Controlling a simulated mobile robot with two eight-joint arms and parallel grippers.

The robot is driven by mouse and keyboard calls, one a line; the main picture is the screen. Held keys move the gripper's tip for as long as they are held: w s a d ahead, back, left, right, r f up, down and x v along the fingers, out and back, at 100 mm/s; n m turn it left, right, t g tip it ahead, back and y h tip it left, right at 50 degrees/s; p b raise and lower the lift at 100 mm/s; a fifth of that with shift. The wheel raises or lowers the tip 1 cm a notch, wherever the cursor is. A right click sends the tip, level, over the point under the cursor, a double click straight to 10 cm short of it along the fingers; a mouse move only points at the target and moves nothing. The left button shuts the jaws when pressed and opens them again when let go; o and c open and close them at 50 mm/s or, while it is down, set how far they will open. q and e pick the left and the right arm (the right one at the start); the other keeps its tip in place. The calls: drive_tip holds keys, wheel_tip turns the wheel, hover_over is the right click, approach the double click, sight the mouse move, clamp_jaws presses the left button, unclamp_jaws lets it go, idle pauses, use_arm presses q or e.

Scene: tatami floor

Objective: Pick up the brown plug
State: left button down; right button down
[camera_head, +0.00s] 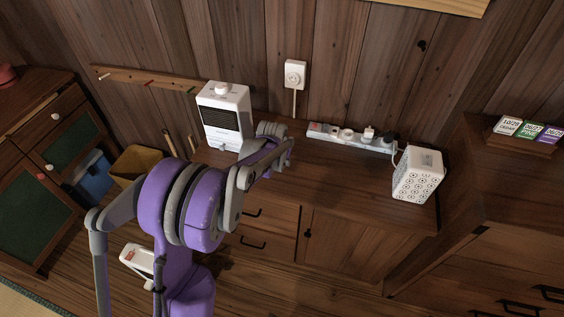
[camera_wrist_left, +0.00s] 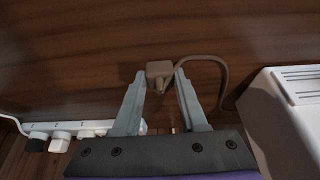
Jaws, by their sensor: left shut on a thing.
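The brown plug (camera_wrist_left: 160,69) shows in the left wrist view, with its brown cord (camera_wrist_left: 215,62) looping off to the right over the dark wooden top. My left gripper (camera_wrist_left: 160,81) is shut on the plug, which sits between its two fingertips. I cannot tell whether the plug touches the wood or is lifted off it. In the head view my left arm reaches over the cabinet top, and its wrist hides the plug. My right gripper is not in view.
On the cabinet top (camera_head: 345,180), a white heater (camera_head: 228,116) stands left of my wrist. A power strip (camera_head: 322,134) with several plugs lies at the back, and a white patterned box (camera_head: 418,175) stands at the right end. A wall outlet (camera_head: 295,73) is above.

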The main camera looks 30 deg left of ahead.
sight(281, 162)
use_arm(q)
wheel_tip(281, 162, up, 10)
drive_tip(key=p, duration=0.1)
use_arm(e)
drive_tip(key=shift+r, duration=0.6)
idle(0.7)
